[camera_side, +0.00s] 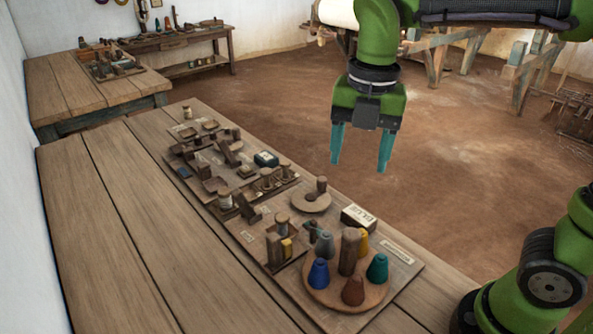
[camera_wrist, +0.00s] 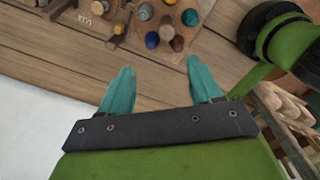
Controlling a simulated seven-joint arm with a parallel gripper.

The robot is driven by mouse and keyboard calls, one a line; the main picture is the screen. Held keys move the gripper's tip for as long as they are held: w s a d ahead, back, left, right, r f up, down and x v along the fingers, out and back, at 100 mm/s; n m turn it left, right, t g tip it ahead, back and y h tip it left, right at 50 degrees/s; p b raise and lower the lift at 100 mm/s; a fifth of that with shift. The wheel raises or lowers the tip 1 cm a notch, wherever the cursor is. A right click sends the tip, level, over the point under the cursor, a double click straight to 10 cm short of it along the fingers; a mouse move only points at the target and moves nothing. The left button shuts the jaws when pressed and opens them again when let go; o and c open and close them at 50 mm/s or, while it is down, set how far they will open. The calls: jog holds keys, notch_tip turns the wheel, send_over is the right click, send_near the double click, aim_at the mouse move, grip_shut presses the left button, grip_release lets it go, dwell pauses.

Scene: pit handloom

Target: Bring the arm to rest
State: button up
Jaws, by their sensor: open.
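My gripper (camera_side: 360,165) has two teal fingers pointing down, spread apart with nothing between them. In the side view it hangs in the air beyond the long wooden table (camera_side: 105,225), with the earth floor behind it. In the wrist view the open fingers (camera_wrist: 155,85) reach towards the edge of the planked table top. My green arm comes in from the top right of the side view.
A round wooden holder (camera_side: 318,295) carries several coloured cones around a post. The table's left side is bare. A loom frame (camera_side: 435,65) stands behind.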

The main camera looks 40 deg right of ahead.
jog(key=s+d+f+m+t+y, duration=0.1)
jog(key=s+d+f+m+t, duration=0.1)
jog(key=m, duration=1.2)
jog(key=s+d+f+m+t+y, duration=0.1)
jog(key=s+d+f+m+t, duration=0.1)
jog(key=m, duration=1.2)
jog(key=s+d+t, duration=0.1)
jog(key=d+t, duration=0.1)
jog(key=d, duration=0.1)
jog(key=shift+s+d+m+t, duration=0.25)
jog(key=shift+m+t, duration=0.15)
